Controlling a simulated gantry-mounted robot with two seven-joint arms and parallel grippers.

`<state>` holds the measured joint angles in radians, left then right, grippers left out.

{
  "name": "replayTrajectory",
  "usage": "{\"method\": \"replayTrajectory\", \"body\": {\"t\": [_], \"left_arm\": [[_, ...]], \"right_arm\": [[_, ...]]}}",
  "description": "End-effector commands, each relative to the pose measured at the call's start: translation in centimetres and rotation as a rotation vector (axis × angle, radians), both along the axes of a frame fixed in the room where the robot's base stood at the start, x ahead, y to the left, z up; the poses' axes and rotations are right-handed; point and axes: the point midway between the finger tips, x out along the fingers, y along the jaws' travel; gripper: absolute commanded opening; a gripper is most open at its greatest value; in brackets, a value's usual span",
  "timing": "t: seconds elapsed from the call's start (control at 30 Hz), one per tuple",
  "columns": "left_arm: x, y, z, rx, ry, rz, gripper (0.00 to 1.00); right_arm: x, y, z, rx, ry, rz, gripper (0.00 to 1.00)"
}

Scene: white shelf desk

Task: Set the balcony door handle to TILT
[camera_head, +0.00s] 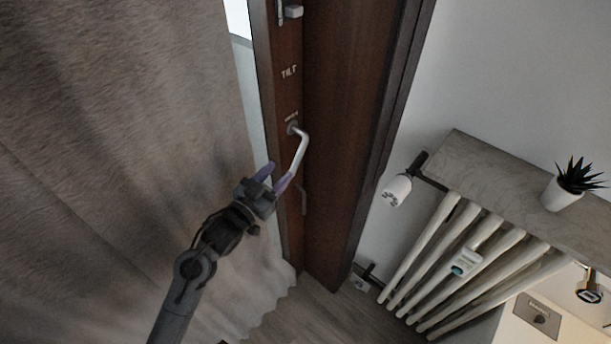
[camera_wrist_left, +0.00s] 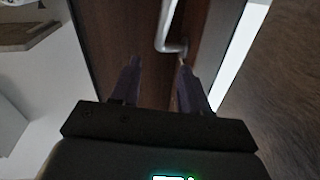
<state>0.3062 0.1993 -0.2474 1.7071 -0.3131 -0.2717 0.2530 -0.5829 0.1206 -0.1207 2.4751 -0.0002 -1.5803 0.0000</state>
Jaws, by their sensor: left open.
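The balcony door (camera_head: 340,130) is dark brown wood. Its pale metal handle (camera_head: 302,150) bends out from a round pivot and its grip hangs downward, slightly slanted. The TILT label (camera_head: 289,71) is on the door frame strip above the pivot; a smaller label just above the pivot is too small to read. My left gripper (camera_head: 276,176) is open, with one purple finger over or beside the lower end of the handle. In the left wrist view, the handle (camera_wrist_left: 163,25) shows beyond and between the spread fingertips (camera_wrist_left: 159,65). Contact cannot be told. My right gripper is not in view.
A grey-brown curtain (camera_head: 110,120) fills the left side. Another metal fitting (camera_head: 292,11) is higher on the door strip. Right of the door are a white radiator (camera_head: 470,270) with a valve (camera_head: 396,190), and a shelf (camera_head: 480,170) with a potted plant (camera_head: 563,192).

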Motion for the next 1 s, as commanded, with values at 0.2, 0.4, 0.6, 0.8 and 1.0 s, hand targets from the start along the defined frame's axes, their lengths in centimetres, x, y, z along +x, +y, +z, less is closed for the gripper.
{"method": "replayTrajectory", "body": {"t": [0.2,0.4,0.6,0.8,1.0], "left_arm": [[0.1,0.2,-3.0,0.01,0.018,0.004,0.45],[2.0,-0.9,-3.0,0.01,0.02,0.003,0.45],[5.0,-2.5,-3.1,0.01,0.02,0.005,0.45],[7.4,-3.8,-3.1,0.011,0.021,0.004,0.45],[8.8,-4.5,-3.1,0.01,0.02,0.004,0.45]], "right_arm": [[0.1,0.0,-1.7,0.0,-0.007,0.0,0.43],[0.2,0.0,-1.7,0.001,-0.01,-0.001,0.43],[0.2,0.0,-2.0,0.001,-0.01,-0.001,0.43],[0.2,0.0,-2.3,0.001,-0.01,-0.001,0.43],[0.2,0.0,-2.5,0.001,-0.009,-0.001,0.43]]}}
